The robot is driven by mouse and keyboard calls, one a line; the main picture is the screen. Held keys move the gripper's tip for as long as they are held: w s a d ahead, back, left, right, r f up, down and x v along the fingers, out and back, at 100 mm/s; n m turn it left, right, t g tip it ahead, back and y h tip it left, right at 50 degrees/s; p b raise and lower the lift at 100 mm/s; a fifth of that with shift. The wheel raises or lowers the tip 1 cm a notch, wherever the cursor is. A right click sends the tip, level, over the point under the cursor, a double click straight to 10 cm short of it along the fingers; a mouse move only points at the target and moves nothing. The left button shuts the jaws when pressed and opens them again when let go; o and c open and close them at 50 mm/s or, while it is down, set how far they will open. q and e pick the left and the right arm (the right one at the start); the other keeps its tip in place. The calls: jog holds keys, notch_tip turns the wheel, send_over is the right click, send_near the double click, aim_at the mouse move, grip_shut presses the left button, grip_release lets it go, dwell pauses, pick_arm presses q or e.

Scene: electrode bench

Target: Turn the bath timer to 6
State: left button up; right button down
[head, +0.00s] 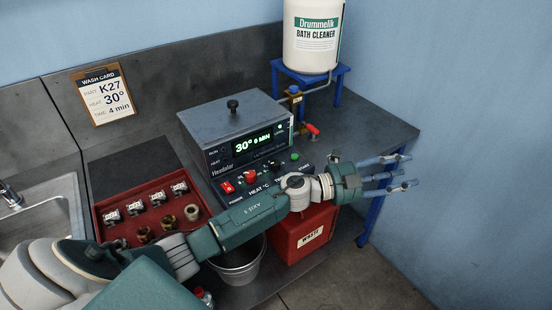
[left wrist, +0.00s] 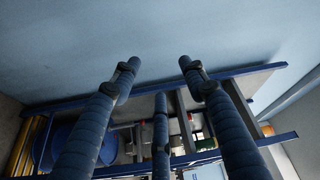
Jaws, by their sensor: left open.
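The bath unit (head: 225,120) is a grey box on the dark bench. Its lit display (head: 252,142) reads 30° and a minute figure that looks like 6 or 0. On the front panel are a red knob (head: 250,177) by the heat label and a dark timer knob (head: 275,166); the time label is partly hidden by my arm. My left gripper (head: 406,172) is open and empty, past the bench's right edge and well right of the knobs. Its spread fingers (left wrist: 160,68) also show in the left wrist view, with no knob between them.
A red waste bin (head: 300,238) and a bucket (head: 238,262) are below my left arm. A red tray (head: 118,232) with several small parts lies left. A bath cleaner container (head: 312,40) stands on a blue stand behind. A wash card (head: 103,95) says 30°, 4 min.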

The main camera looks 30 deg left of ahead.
pick_arm(q)
jog(key=d+r+m+g+h, duration=0.1)
jog(key=m+g, duration=0.3)
jog(key=m, duration=0.1)
jog(key=m+g+y+p, duration=0.1)
jog(key=m+g+y, duration=0.1)
jog(key=g+y, duration=0.95)
send_near(275, 162)
jog(key=d+f+t+y+p, duration=0.1)
jog(key=f, duration=0.1)
jog(key=s+d+f+t+y+p, duration=0.1)
jog(key=f, duration=0.1)
jog(key=s+f+t+y+p, duration=0.1)
jog(key=f, duration=0.2)
jog(key=shift+s+d, duration=0.25)
jog(key=shift+d, duration=0.15)
jog(key=shift+f, duration=0.65)
